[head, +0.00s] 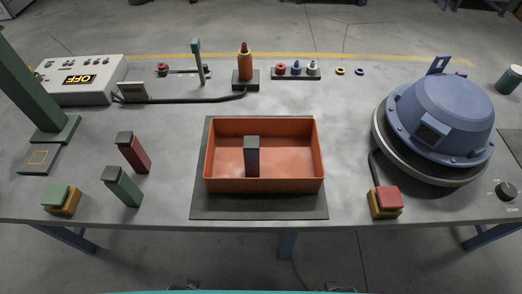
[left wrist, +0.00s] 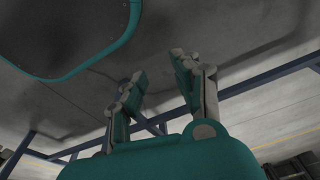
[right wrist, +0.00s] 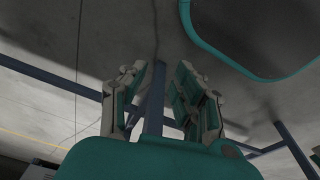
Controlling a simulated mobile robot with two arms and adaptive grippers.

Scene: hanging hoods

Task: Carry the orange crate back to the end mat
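The orange crate (head: 222,186) stands upright on a dark rectangular mat (head: 258,207) at the middle of the table's front half. One dark, upright block (head: 252,160) stands inside the crate, left of its middle. The mat shows on all sides of the crate, most at the front. I cannot tell from the picture whether this mat is the end mat. My left gripper (left wrist: 160,68) is open and empty in the left wrist view. My right gripper (right wrist: 161,72) is open and empty in the right wrist view. Neither gripper shows in the head view, and neither wrist view shows the crate.
Red (head: 135,156) and green (head: 124,190) blocks with dark tops stand left of the crate. A green button (head: 56,194) is at the front left, a red button (head: 387,198) at the front right. A blue dome (head: 440,115) fills the right. A bottle (head: 245,65) stands behind.

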